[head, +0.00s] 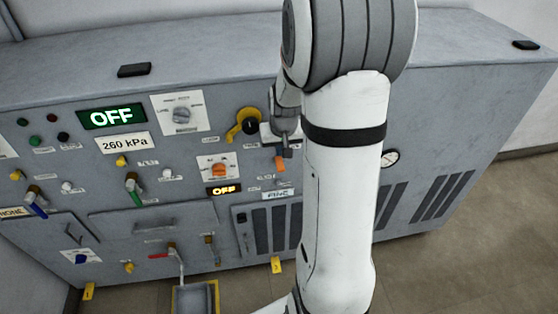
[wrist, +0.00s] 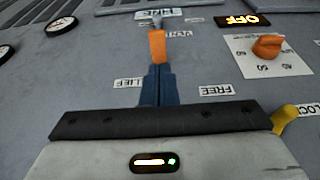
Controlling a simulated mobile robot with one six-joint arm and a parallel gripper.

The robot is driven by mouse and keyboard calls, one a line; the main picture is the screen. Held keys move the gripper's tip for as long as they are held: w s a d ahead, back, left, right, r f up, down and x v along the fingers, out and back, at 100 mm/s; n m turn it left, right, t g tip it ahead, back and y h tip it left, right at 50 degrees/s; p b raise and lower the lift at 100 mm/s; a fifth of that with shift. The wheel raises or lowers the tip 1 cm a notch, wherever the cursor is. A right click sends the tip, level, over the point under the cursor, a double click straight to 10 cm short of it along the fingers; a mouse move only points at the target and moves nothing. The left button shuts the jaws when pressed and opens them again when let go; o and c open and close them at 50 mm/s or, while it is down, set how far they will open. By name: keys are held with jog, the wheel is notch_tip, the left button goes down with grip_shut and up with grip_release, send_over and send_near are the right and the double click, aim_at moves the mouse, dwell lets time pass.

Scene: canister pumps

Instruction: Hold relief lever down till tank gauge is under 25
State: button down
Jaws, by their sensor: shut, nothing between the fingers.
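The orange lever (head: 280,163) is on the grey panel, just below my gripper (head: 287,152) in the head view. It also shows in the wrist view (wrist: 158,47), right beyond my fingertips (wrist: 158,72). A label partly reading "LIEF" (wrist: 128,83) is beside the fingers. My gripper is shut and empty, with its fingertips at the lever; I cannot tell if they touch it. A round white gauge (head: 389,158) is right of my arm. The wrist view shows two gauges, one near the top left (wrist: 62,25) and one at the left edge (wrist: 5,52); their readings are too small to read.
An orange knob (head: 218,169) and a small "OFF" display (head: 223,190) are left of the lever. A yellow handle (head: 243,125) is close to my gripper's left. A green "OFF" display (head: 112,117) is above a "260 kPa" label (head: 124,142).

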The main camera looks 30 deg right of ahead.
aim_at(280, 167)
jog(key=x, duration=0.3)
jog(key=s+x, duration=0.1)
jog(key=x, duration=0.1)
jog(key=shift+w+f+p, duration=0.1)
jog(key=shift+f+p, duration=0.2)
jog(key=shift+f, duration=0.15)
